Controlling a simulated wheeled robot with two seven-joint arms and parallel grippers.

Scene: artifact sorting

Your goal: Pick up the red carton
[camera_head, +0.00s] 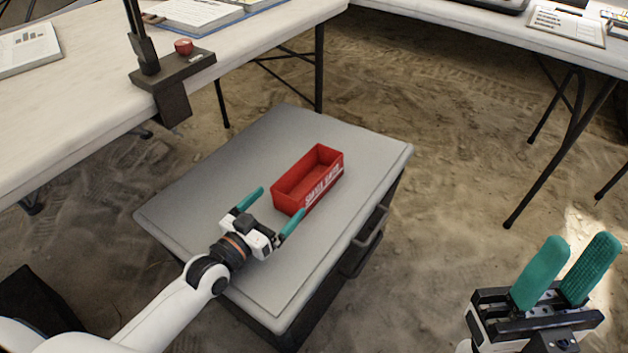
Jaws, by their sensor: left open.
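A red carton (308,180), open at the top and with white lettering on its side, sits on the grey lid of a case (200,203). It looks empty. My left gripper (270,208) reaches in from the lower left. Its teal fingers are spread wide, with nothing between them, and point toward the carton's near end. The tip of the right-hand finger is close to the carton's near corner; I cannot tell whether they touch. My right gripper (575,262) is at the lower right, away from the case, with its teal fingers pointing up, a narrow gap between them and nothing held.
A white table (90,100) at the upper left carries papers and a clamped dark stand (172,70) with a red button. Another table (460,25) stands at the upper right. The case lid is clear around the carton. Sandy ground (450,150) lies between.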

